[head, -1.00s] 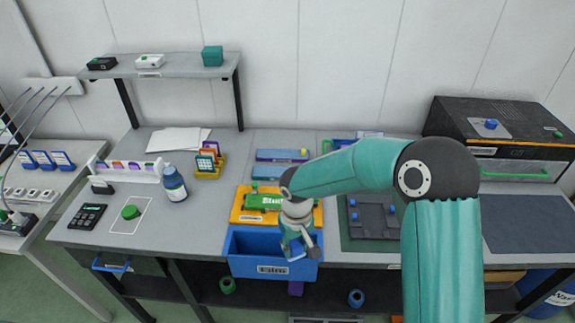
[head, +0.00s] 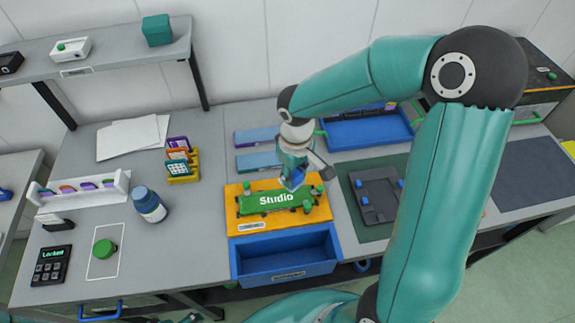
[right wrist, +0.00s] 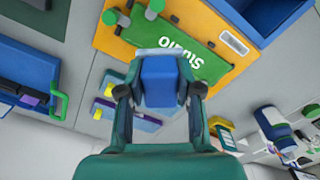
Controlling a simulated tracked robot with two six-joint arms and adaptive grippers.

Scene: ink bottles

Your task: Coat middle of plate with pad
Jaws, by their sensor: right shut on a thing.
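A green plate with white "Studio" lettering (head: 262,203) lies on a yellow-orange holder (head: 243,222), with small green knobs around it. My right gripper (head: 291,176) is over the plate's right half, pointing down. It is shut on a blue pad (right wrist: 160,82) with a pale face at its far end, seen between the fingers in the right wrist view. The pad's end overlaps the plate's edge in that view; I cannot tell whether it touches. The gripper hides a little of the plate's back right edge. My left gripper is not in view.
An open blue bin (head: 283,262) stands in front of the holder. A grey fixture with blue knobs (head: 377,196) on a dark green mat is to the right. A blue bottle (head: 149,205) and a green button (head: 104,248) are at left. A blue tray (head: 368,131) lies behind.

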